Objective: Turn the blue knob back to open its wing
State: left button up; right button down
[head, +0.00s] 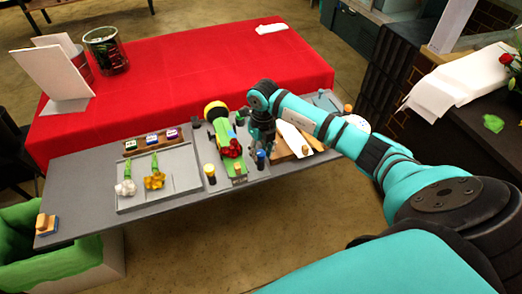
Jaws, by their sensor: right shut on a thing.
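The blue knob (261,154) sits on a dark post at the front of the grey bench, right of the green wrapping station (236,166). My right gripper (260,146) reaches down from above and is shut on the blue knob. The arm and fingers hide part of it. A red flower bunch (230,149) lies on the green station just left of the gripper. I cannot clearly tell the knob's wing apart from the station or its angle. A second knob, yellow-topped (209,170), stands on the station's left side. My left gripper is not in view.
A grey tray (128,203) at left holds white and yellow flowers. A wooden board with a white item (293,137) lies to the right under my arm. A red-covered table (180,75) stands behind the bench (80,213).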

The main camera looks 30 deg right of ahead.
jog(key=shift+m, duration=0.3)
jog(key=m, duration=1.7)
jog(key=shift+m+p, duration=0.3)
dwell(0.5)
jog(key=c, duration=1)
grip_release()
